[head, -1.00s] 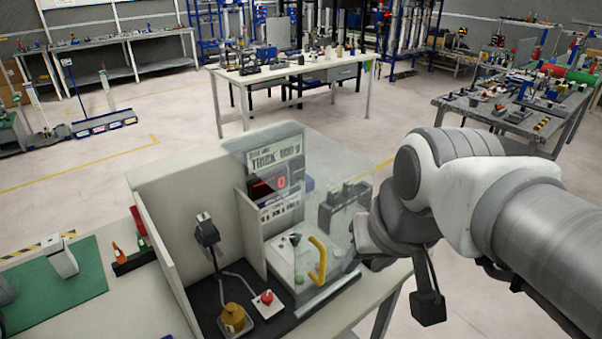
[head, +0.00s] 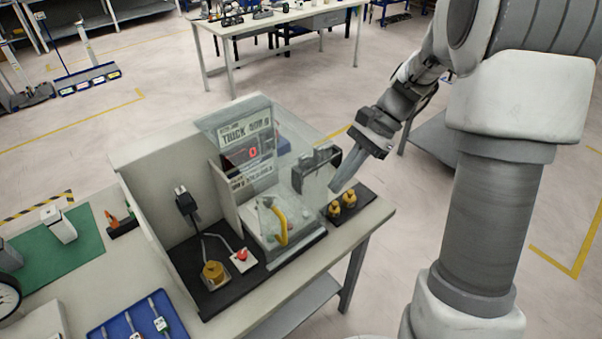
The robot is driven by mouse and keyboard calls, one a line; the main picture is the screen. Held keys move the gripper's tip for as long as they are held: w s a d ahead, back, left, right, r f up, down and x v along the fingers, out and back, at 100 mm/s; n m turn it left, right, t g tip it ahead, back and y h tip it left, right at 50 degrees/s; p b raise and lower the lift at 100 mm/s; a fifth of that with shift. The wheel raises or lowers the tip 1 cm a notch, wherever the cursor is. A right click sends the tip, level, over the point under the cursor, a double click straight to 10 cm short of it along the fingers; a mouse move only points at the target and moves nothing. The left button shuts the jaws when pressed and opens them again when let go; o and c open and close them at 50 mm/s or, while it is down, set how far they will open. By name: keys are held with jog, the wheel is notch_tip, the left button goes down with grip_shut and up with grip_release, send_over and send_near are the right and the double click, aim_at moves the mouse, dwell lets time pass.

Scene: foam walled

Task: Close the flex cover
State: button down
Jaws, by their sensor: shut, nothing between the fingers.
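The flex cover appears as a clear sheet (head: 287,150) around the front and right of the grey machine with the red display (head: 252,153). A curved yellow handle (head: 281,222) shows low at its front. I cannot tell whether the handle is on the sheet or behind it, nor how far the cover is closed. My gripper (head: 338,186) is shut and empty. It points down and left, just right of the cover's right side and the dark grey bracket (head: 317,160). Whether the fingertips touch anything is unclear.
Two brass knobs (head: 342,204) sit on a dark base right of the machine. A blue tray (head: 135,318) lies at the front left. Open floor lies right of the bench.

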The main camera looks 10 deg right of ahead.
jog(key=s+a+f+m+y+p, duration=0.1)
jog(key=s+a+f+p, duration=0.1)
jog(key=a+f, duration=0.6)
jog(key=shift+s+a+f+m+p, duration=0.3)
jog(key=shift+s+f+m+p, duration=0.1)
jog(key=shift+p, duration=0.25)
